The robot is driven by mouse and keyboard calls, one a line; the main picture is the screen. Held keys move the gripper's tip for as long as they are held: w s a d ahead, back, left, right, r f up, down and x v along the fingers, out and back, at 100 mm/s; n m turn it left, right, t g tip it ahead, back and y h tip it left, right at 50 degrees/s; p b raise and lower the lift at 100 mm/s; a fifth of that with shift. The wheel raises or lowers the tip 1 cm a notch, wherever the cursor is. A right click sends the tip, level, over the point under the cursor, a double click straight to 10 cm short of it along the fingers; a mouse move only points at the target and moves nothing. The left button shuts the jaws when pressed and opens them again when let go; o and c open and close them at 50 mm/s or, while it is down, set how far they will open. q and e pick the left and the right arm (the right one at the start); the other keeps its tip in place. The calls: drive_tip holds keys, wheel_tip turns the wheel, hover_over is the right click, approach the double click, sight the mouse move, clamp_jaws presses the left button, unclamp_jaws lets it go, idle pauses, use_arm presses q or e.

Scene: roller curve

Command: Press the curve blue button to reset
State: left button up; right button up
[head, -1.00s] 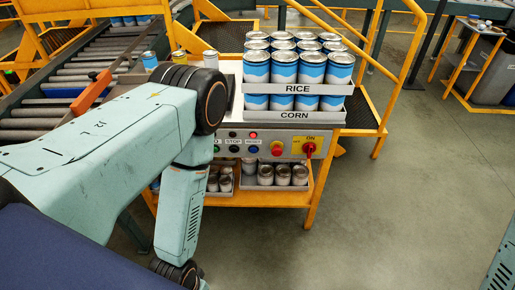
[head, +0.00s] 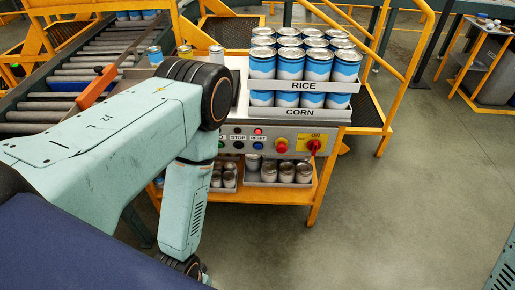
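The blue button (head: 258,145) sits on the front control panel (head: 298,135) of the orange stand, under a label that appears to read RESET. A black button (head: 239,145) under STOP and a partly covered green button (head: 221,144) are to its left. A red emergency knob (head: 281,146) is to its right. My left arm comes in from the left and bends down in front of the panel's left side, leaving the blue button in sight. Its gripper is out of the picture below. My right gripper is also out of view; only a bit of my arm shows at the lower right edge.
Trays marked RICE (head: 308,87) and CORN (head: 299,112) hold blue-white cans above the panel. A red rotary switch (head: 313,146) is at its right end. Cans sit on the shelf below. A roller conveyor (head: 100,70) is at the left.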

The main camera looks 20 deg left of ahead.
use_arm(q)
drive_tip(key=shift+d, duration=0.1)
clamp_jaws()
idle(1.2)
